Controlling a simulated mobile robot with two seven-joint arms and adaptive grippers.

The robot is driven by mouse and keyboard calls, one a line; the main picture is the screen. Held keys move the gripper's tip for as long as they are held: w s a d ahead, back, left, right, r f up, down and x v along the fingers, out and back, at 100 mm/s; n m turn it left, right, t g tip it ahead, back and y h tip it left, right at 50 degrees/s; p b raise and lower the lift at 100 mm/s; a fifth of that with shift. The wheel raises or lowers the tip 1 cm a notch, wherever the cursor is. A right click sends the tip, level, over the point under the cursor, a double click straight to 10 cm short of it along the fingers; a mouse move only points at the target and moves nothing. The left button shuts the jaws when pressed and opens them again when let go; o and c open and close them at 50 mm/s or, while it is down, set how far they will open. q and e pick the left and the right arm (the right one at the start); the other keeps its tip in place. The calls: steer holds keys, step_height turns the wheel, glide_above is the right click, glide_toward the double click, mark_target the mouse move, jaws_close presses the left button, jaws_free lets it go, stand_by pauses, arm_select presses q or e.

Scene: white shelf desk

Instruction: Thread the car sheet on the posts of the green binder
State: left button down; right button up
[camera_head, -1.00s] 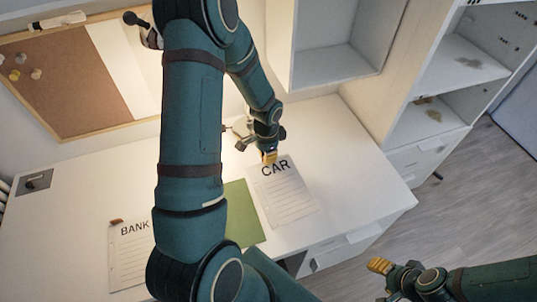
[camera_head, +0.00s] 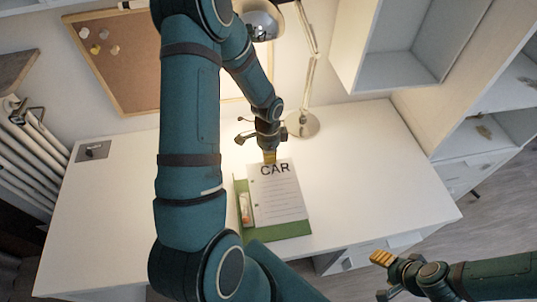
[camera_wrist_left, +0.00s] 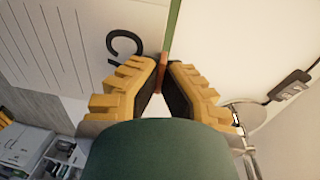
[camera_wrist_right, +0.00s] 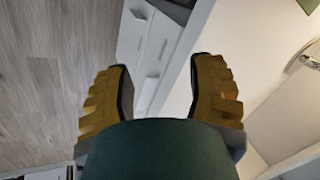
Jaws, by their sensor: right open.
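The white car sheet (camera_head: 275,195) lies over the green binder (camera_head: 285,231), with green showing at its lower edge and left side. A pale strip (camera_head: 245,208) with a small reddish part shows on the binder left of the sheet. Two small holes show on the sheet's left edge; whether any post is through them I cannot tell. My left gripper (camera_head: 269,159) is at the sheet's top edge. In the left wrist view its fingers (camera_wrist_left: 163,68) close on the sheet's orange-brown tab (camera_wrist_left: 163,60). My right gripper (camera_wrist_right: 160,72) is open and empty, off the desk's front right.
A desk lamp (camera_head: 302,124) stands behind the sheet. A shelf unit (camera_head: 480,110) stands at the right. My left arm hides part of the desk left of the binder.

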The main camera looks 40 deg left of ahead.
steer(key=shift+f, duration=0.15)
arm_select(q)
steer(key=shift+f+b, duration=0.15)
steer(key=shift+b, duration=0.15)
steer(key=shift+f+b, duration=2.3)
steer(key=shift+f, duration=0.65)
arm_select(e)
steer(key=shift+g, duration=0.3)
steer(key=shift+s+a+f, duration=0.1)
steer(key=shift+s+f, duration=0.2)
steer(key=shift+f, duration=0.5)
steer(key=shift+s+f, duration=0.25)
steer(key=shift+f, duration=0.6)
steer(key=shift+s+a+f, duration=0.1)
steer(key=shift+s+f, duration=0.2)
steer(key=shift+f, duration=0.5)
arm_select(q)
steer(key=shift+f+b, duration=0.35)
steer(key=shift+f, duration=0.05)
arm_select(e)
steer(key=shift+s+f, duration=0.1)
steer(key=shift+f, duration=0.2)
arm_select(q)
steer(key=shift+f+b, duration=1)
steer(key=shift+f, duration=0.3)
arm_select(e)
steer(key=shift+f, duration=1.05)
